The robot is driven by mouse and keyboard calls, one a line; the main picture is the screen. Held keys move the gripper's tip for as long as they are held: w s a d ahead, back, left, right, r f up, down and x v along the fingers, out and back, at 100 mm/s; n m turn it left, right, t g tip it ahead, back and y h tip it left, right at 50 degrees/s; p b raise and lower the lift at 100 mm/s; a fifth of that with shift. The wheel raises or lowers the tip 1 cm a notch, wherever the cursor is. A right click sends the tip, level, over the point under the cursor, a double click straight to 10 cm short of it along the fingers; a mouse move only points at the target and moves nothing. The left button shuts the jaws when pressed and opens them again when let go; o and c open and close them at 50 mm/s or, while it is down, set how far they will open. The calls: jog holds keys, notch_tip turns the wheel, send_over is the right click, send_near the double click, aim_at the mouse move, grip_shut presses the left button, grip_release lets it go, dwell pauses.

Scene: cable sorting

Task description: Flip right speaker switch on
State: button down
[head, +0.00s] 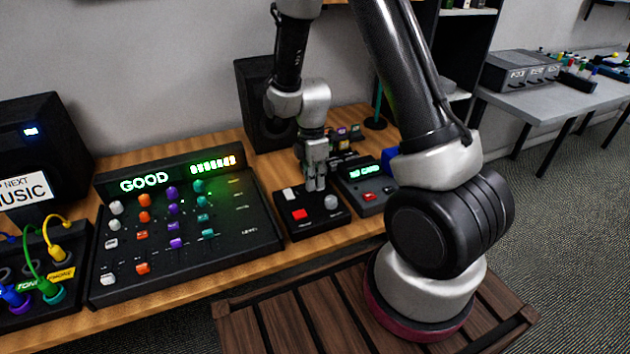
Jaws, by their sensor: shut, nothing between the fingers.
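The right speaker (250,100) is a black box at the back of the wooden desk, against the wall. My arm covers part of its front, and I see no switch or light on it. My gripper (316,186) is shut and empty, pointing down in front of this speaker. It is over the back part of a small black control box (316,222) with a red button (299,214), a white switch (290,194) and a grey knob (331,202). I cannot tell whether the fingertips touch the box.
A mixer (235,225) with a lit "GOOD" display stands left of the box. A small device (368,198) with a green screen is close on the right. The left speaker (45,125) shows a blue light. Plugged cables (40,285) lie at far left.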

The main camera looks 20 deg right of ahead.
aim_at(316, 192)
jog(key=shift+s+f, duration=0.15)
jog(key=shift+f, duration=0.15)
jog(key=shift+w+r, duration=0.25)
jog(key=shift+w, duration=0.5)
jog(key=shift+r, duration=0.15)
notch_tip(316, 192, up, 14)
jog(key=s, duration=0.1)
jog(key=shift+s+f, duration=0.2)
jog(key=shift+s, duration=0.15)
dwell(0.3)
